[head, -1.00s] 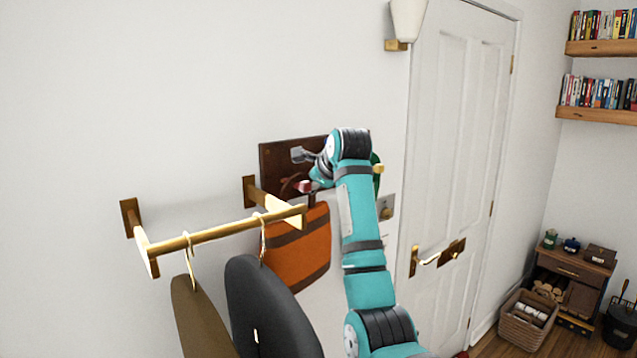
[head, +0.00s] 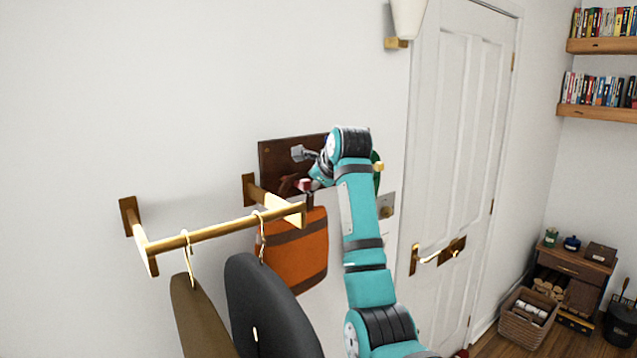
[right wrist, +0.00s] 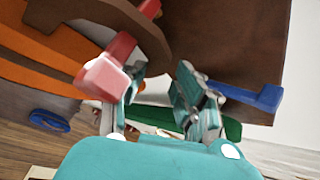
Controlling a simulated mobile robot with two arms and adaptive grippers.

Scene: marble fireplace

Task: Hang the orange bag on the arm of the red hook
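The orange bag (head: 300,262), with brown bands, hangs against the wall below a dark wooden board (head: 280,158). It also shows in the right wrist view (right wrist: 65,42). In that view its brown handle (right wrist: 95,18) crosses over the arm of the red hook (right wrist: 103,76), whose blocky end shows in front of the handle. The red hook is small in the head view (head: 305,184). My right gripper (right wrist: 160,105) has its fingers apart with nothing seen between them. It is beside the hook end and handle; my arm hides part of the board. My left gripper is out of view.
A blue hook (right wrist: 255,98) and a green one (right wrist: 225,128) are close to my right gripper. A brass rail (head: 215,233) with hangers and dark garments (head: 262,300) projects left of the bag. A white door (head: 455,150) stands right.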

